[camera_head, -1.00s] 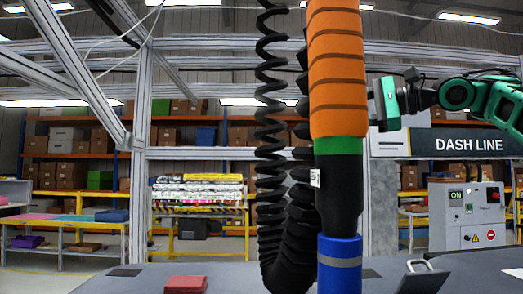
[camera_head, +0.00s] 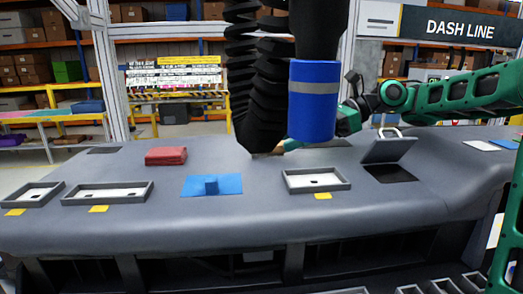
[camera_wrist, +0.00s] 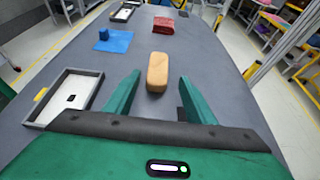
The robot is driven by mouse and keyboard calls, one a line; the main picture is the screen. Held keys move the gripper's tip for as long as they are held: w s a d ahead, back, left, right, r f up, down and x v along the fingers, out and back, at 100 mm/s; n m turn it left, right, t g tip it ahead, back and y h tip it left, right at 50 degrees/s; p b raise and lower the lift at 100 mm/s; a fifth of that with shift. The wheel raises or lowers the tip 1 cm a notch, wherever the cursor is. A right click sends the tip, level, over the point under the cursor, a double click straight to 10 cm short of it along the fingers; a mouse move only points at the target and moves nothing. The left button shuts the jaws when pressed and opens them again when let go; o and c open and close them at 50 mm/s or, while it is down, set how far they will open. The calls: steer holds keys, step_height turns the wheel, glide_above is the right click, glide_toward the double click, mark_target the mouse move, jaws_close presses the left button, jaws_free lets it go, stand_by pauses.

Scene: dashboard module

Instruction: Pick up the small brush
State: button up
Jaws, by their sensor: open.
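A tan, rounded oblong block (camera_wrist: 158,72), which looks like the wooden back of the small brush, lies on the grey dashboard top in the wrist view. No bristles show. In the head view only a bit of it (camera_head: 290,145) shows beside the hanging hose and blue cylinder. My gripper (camera_wrist: 160,79) has its two green fingers spread, with the block ahead of and between the fingertips in the picture. I cannot tell the height of the fingers over it.
A hanging hose and blue-ended tool (camera_head: 313,100) block the head view. A blue mat (camera_head: 225,188) with a blue block, a red folded cloth (camera_head: 166,156), shallow trays (camera_head: 107,194) and a raised grey lid (camera_head: 388,150) are on the dashboard. Bare surface surrounds the tan block.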

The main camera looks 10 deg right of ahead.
mark_target(279, 143)
steer(key=shift+x, duration=3.25)
steer(key=shift+s+r, duration=0.1)
steer(key=shift+s, duration=0.05)
steer(key=shift+c, duration=0.6)
steer(key=c, duration=1)
